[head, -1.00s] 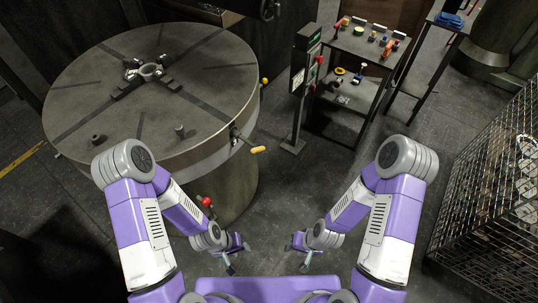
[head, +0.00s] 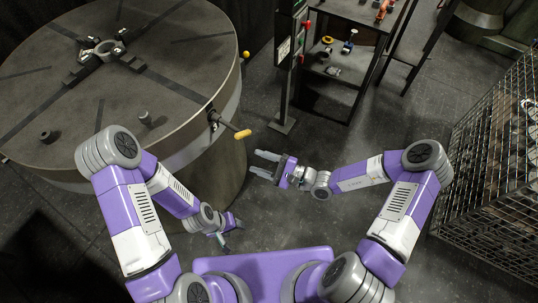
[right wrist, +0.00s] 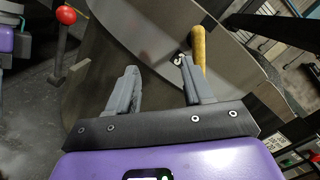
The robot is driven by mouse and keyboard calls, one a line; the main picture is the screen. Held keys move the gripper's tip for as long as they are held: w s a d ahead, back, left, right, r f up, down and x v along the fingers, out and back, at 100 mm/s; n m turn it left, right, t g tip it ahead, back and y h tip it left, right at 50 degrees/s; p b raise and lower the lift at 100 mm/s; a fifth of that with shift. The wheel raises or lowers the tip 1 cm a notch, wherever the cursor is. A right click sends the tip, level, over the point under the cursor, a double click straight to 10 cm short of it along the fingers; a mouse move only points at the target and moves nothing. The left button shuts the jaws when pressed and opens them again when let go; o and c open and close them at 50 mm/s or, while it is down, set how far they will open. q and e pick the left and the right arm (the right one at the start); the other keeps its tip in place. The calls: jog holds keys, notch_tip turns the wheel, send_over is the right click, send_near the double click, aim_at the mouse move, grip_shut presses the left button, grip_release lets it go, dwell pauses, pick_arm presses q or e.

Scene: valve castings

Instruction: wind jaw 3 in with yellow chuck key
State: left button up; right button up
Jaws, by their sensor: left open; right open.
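The yellow chuck key (head: 243,134) sticks out from the rim of the round chuck table (head: 178,62); its yellow handle (right wrist: 198,45) is behind the right fingertip in the right wrist view. My right gripper (head: 256,163) is open and empty, a little below and right of the handle in the head view, apart from it as far as I can tell. Its open fingers (right wrist: 158,67) point at the table's side. My left gripper (head: 232,236) is open and empty, low beside the table. A ring-shaped casting (head: 104,49) sits among the jaws; I cannot tell which is jaw 3.
A second yellow end (head: 246,56) shows farther along the rim. A control post (head: 289,60) and a tool cart (head: 338,65) stand behind. A wire cage (head: 495,165) is at the right. A red-knobbed lever (right wrist: 66,15) shows in the right wrist view. Floor between is clear.

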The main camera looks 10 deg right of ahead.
aim_at(246, 136)
jog(key=w+t, duration=0.1)
jog(key=w, duration=0.1)
jog(key=w+a+r+m+t+b, duration=0.1)
jog(key=w, duration=0.1)
jog(key=w+m+t+h, duration=0.1)
jog(key=w, duration=0.2)
jog(key=shift+w+a+r+b, duration=0.1)
jog(key=shift+a+r+b, duration=0.25)
jog(key=shift+a+b, duration=0.05)
jog(key=p+x, duration=0.1)
jog(key=x, duration=0.1)
jog(key=shift+w+a+r, duration=0.25)
jog(key=shift+a, duration=0.05)
jog(key=shift+x, duration=0.75)
jog(key=shift+f, duration=0.1)
grip_shut()
